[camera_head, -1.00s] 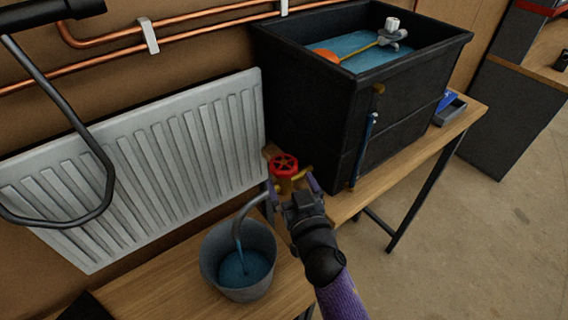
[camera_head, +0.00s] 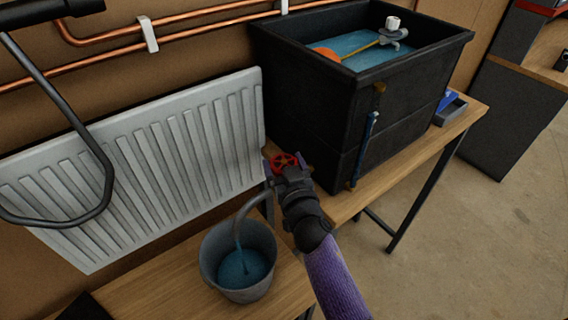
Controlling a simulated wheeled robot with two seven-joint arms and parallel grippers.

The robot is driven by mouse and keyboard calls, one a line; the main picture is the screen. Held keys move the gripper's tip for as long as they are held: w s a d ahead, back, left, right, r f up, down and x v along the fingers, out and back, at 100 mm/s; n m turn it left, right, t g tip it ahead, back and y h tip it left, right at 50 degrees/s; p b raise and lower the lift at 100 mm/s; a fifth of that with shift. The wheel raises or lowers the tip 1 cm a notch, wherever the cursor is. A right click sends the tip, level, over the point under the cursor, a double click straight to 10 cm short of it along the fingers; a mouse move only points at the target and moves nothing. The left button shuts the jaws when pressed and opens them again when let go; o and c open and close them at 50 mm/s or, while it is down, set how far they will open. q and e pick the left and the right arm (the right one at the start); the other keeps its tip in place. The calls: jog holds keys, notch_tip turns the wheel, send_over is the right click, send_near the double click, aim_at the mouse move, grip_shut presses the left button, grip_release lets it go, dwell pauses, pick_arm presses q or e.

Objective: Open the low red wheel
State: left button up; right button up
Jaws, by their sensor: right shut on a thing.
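The low red wheel (camera_head: 283,161) sits on a brass valve beside the lower right corner of the white radiator. My right gripper (camera_head: 283,166) is at the wheel and shut on it, with its fingers on either side. The gripper hides the near part of the wheel and most of the brass body. A grey hose (camera_head: 246,208) leads from below the valve down into a grey bucket (camera_head: 210,262) with blue water in it. My left gripper does not show.
The white radiator (camera_head: 150,160) hangs on the wall at left. A black tank (camera_head: 330,130) with blue water and an orange float (camera_head: 327,53) stands on the wooden bench (camera_head: 400,160). A black curved tube (camera_head: 60,95) crosses the left side. The floor at right is clear.

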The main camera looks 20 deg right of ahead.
jog(key=shift+r+n+y+p, duration=0.15)
jog(key=shift+n+y+p, duration=0.55)
jog(key=shift+y+p, duration=0.3)
jog(key=n+y+p, duration=0.1)
jog(key=n+y, duration=0.1)
jog(key=y, duration=0.1)
jog(key=shift+d+g+y, duration=0.1)
jog(key=shift+g+y, duration=0.2)
jog(key=shift+g, duration=0.1)
jog(key=n+y, duration=0.1)
jog(key=n+g+y, duration=0.1)
jog(key=shift+f+y, duration=0.2)
jog(key=shift+y, duration=0.2)
jog(key=shift+n+g+y, duration=0.9)
jog(key=shift+n+y, duration=0.1)
jog(key=shift+y, duration=0.5)
jog(key=o, duration=1)
jog(key=shift+r, duration=0.15)
